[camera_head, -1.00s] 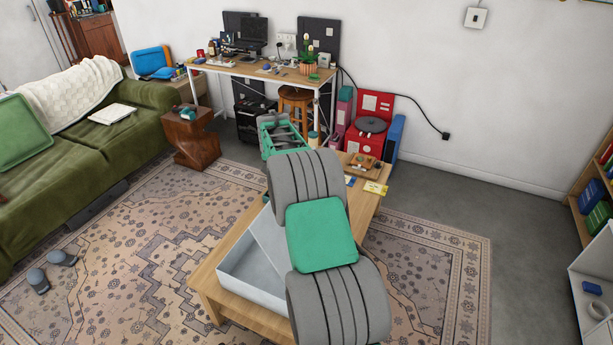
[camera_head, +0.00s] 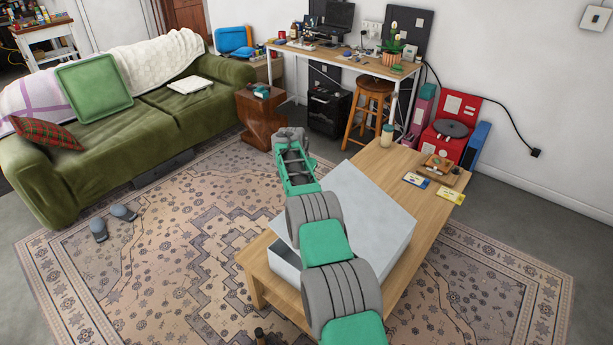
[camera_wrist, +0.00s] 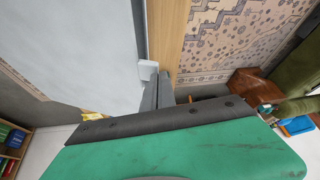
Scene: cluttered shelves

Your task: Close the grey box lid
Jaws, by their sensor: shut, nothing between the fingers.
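The grey box (camera_head: 283,265) stands on the wooden coffee table. Its pale grey lid (camera_head: 355,205) slants over it, with a dark gap below its near edge, so it is partly open. My arm crosses in front of the box and hides part of it. The lid also fills the left of the wrist view (camera_wrist: 75,45). My gripper (camera_wrist: 158,88) is shut and empty, close beside the lid's edge; I cannot tell whether it touches. In the head view, my arm's far end is left of the lid.
The coffee table (camera_head: 420,215) has a jar (camera_head: 387,136), cards (camera_head: 416,180) and a small wooden tray (camera_head: 440,168) at its far end. A green sofa (camera_head: 165,120) stands at the left, a desk (camera_head: 340,60) behind. The patterned rug left of the table is mostly clear.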

